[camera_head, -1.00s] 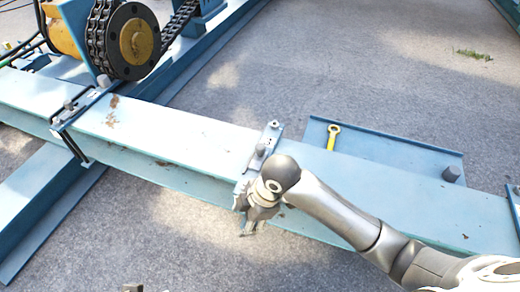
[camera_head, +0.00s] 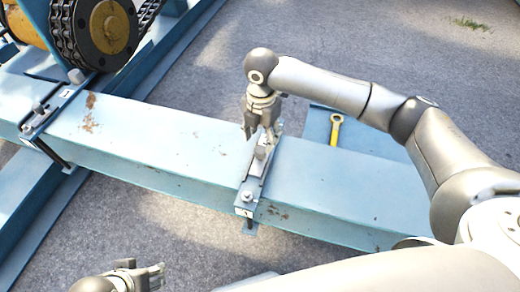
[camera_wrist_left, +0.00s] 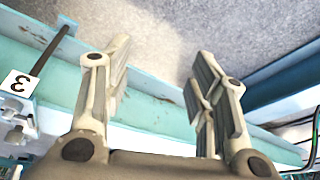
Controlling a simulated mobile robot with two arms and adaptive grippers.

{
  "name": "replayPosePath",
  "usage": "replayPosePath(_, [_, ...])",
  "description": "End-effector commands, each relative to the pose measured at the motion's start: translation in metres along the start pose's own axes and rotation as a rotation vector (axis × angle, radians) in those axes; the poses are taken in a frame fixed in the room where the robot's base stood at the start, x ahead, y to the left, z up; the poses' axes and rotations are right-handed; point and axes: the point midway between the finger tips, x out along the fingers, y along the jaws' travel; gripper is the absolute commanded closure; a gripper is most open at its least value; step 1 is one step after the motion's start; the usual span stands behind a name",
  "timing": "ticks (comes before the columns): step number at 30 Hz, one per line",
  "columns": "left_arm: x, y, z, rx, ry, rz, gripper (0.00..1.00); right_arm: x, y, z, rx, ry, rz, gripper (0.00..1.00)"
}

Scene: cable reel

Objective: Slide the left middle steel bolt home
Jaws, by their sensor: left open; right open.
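Two steel bolt assemblies cross the blue beam (camera_head: 150,140). The left one (camera_head: 52,108) has a grey knob and an upright stud. The middle one (camera_head: 252,180) has a grey stud, a nut and a small white label at its near end. My right gripper (camera_head: 259,130) is open, pointing down just above the far end of the middle assembly; contact cannot be told. My left gripper (camera_head: 150,277) is open and empty, in front of the beam at the bottom edge. The left wrist view shows its spread fingers (camera_wrist_left: 160,80) and a plate marked 3 (camera_wrist_left: 17,84).
A yellow wrench (camera_head: 335,129) lies on a blue tray (camera_head: 318,122) behind the beam. A chain sprocket (camera_head: 103,30) stands at the back left. Concrete ground in front of the beam is clear. My right arm crosses the right side.

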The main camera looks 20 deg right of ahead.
Motion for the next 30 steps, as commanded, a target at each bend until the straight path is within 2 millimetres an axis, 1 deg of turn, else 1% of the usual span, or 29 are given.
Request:
replayPosePath(1, [0.006,0.0,0.002,0.0,0.001,0.0,0.48,0.015,-0.001,0.0,0.001,0.001,-0.003,0.48])
replayPosePath(6, [0.015,0.0,0.005,0.0,0.0,-0.001,0.48,0.049,0.0,0.0,0.001,0.0,-0.001,0.48])
replayPosePath(8, [0.018,0.0,0.006,0.0,0.0,-0.001,0.48,0.058,0.0,0.0,0.0,-0.001,-0.001,0.48])
replayPosePath(12, [0.022,0.002,-0.007,0.002,0.058,0.002,0.48,0.074,0.0,0.0,0.001,-0.001,0.0,0.48])
replayPosePath(17, [0.023,0.003,-0.014,0.003,0.089,0.003,0.48,0.081,0.001,0.0,0.001,-0.001,0.002,0.48])
replayPosePath(24, [0.022,0.003,-0.015,0.003,0.094,0.004,0.48,0.081,0.001,0.0,0.001,-0.001,0.002,0.48])
replayPosePath(25, [0.022,0.003,-0.015,0.003,0.094,0.004,0.48,0.081,0.001,0.0,0.001,-0.001,0.002,0.49])
replayPosePath(30, [0.022,0.003,-0.015,0.003,0.094,0.003,0.48,0.081,0.001,0.0,0.001,-0.001,0.002,0.71])
